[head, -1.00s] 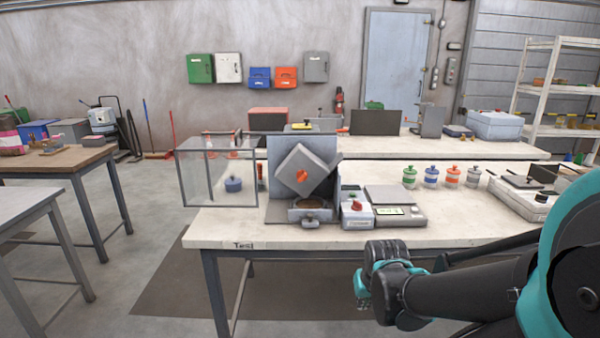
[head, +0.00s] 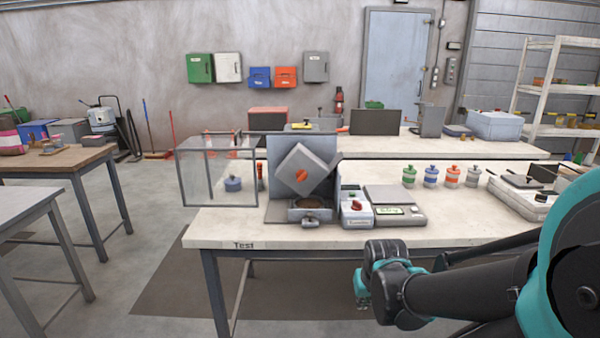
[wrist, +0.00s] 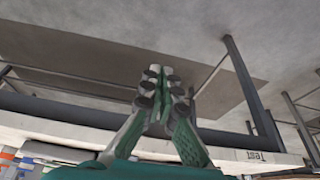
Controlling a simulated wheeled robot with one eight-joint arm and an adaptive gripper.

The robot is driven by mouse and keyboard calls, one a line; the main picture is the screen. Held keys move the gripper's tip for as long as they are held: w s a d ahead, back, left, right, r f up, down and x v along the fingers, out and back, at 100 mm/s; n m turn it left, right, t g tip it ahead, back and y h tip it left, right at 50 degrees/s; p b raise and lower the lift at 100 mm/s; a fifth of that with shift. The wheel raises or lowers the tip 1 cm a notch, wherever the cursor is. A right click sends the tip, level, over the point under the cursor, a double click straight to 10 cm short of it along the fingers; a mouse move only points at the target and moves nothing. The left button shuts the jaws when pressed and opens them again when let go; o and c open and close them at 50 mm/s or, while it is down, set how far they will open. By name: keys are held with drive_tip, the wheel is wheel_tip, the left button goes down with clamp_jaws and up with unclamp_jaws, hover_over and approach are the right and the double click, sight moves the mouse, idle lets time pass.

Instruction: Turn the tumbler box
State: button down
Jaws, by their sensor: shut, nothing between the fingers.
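The tumbler box (head: 316,163) is a grey, square box standing on one corner, with an orange-red hub on its front. It is mounted before a grey back plate on the table marked "Test". A tray (head: 310,214) with dark brown contents sits below it. My gripper (head: 362,303) is in front of the table edge, lower right of the box and well apart from it. In the wrist view my gripper (wrist: 162,75) has its fingers together with nothing between them. The tumbler box cannot be made out in the wrist view.
A clear guard (head: 217,178) stands open to the left of the box. A control box (head: 357,211) with a red knob and a scale (head: 394,205) stand to the right. Several banded jars (head: 431,177) line the table behind. The floor before the table is free.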

drive_tip(key=c, duration=2.3)
unclamp_jaws()
drive_tip(key=shift+o, duration=1.2)
drive_tip(key=o, duration=0.9)
drive_tip(key=w+d+r+t+h, duration=0.1)
drive_tip(key=w, duration=0.2)
drive_tip(key=w+d+r+t+h, duration=0.1)
drive_tip(key=w, duration=0.2)
drive_tip(key=w+d+r+n+t+h, duration=0.1)
drive_tip(key=w, duration=0.1)
drive_tip(key=shift+w+r+h, duration=0.3)
drive_tip(key=shift+w+r, duration=0.1)
drive_tip(key=shift+o, duration=1)
drive_tip(key=w+a+r+n+t+h, duration=0.1)
drive_tip(key=w+a+r+n+t, duration=0.1)
drive_tip(key=w+r, duration=0.3)
drive_tip(key=shift+w+t, duration=0.7)
drive_tip(key=shift+w, duration=0.15)
drive_tip(key=n+t+y, duration=0.4)
drive_tip(key=n+t, duration=0.3)
approach(302, 178)
drive_tip(key=w, duration=1)
drive_tip(key=shift+w+d+f, duration=0.1)
drive_tip(key=shift+w+f, duration=0.05)
drive_tip(key=shift+f, duration=0.05)
